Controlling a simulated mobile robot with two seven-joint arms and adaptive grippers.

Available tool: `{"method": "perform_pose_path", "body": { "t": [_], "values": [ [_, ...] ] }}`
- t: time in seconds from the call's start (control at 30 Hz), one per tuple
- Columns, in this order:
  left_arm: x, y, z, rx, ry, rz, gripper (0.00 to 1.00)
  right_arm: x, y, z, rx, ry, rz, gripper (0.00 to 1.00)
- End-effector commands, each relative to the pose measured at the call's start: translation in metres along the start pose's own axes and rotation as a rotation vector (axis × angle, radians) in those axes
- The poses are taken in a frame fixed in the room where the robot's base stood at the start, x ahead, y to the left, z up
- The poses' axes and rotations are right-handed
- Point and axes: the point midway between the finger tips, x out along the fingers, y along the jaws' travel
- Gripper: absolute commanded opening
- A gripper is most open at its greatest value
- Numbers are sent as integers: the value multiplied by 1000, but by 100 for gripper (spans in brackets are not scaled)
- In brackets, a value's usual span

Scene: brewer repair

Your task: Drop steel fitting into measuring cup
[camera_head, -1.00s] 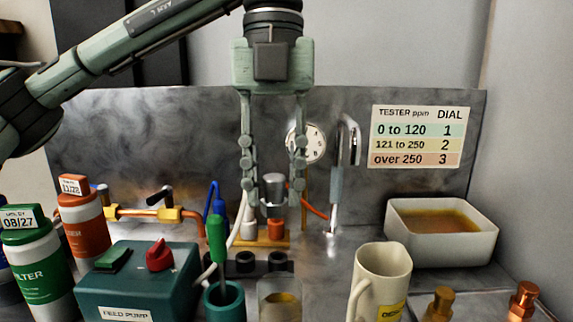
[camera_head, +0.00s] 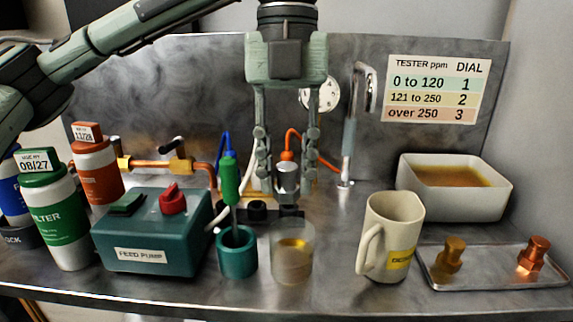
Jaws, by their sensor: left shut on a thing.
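My left gripper (camera_head: 287,192) points straight down, shut on the steel fitting (camera_head: 287,177), a small grey metal cylinder between its fingertips. The clear measuring cup (camera_head: 292,262), with some brownish liquid inside, stands upright near the front of the counter. The gripper and fitting show just above the cup's rim in the picture; how far behind or over the cup they are is hard to tell. The cup's inside below the liquid is not clearly seen. My right gripper is not in view.
A teal pot (camera_head: 237,258) with a green-handled probe stands close left of the cup, beside the feed pump box (camera_head: 150,245). A cream mug (camera_head: 390,235) stands right. A tray (camera_head: 490,280) bears two copper-coloured fittings. A white basin (camera_head: 455,190) stands behind.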

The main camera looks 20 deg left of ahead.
Motion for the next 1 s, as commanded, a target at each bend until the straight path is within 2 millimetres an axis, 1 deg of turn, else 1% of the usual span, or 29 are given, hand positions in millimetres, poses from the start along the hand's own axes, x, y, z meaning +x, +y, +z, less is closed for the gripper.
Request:
{"method": "perform_pose_path", "body": {
  "t": [0.2,0.23,0.4,0.43,0.67,0.77,0.87,0.97,1.0],
  "values": [
    [0,0,0,0,0,0,0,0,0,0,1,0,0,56],
    [0,0,0,0,0,0,29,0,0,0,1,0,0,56],
    [0,0,0,0,0,0,50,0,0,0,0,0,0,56],
    [0,0,0,0,0,0,52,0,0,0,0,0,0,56],
    [0,0,0,0,0,0,52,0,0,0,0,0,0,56],
    [-3,0,0,-1,0,0,52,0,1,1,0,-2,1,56],
    [-13,0,0,-1,-1,-1,52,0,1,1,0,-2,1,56],
    [-32,-1,0,0,-3,-2,52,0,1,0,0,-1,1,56],
    [-41,0,0,-3,-5,-2,52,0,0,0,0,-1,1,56]
  ]
}}
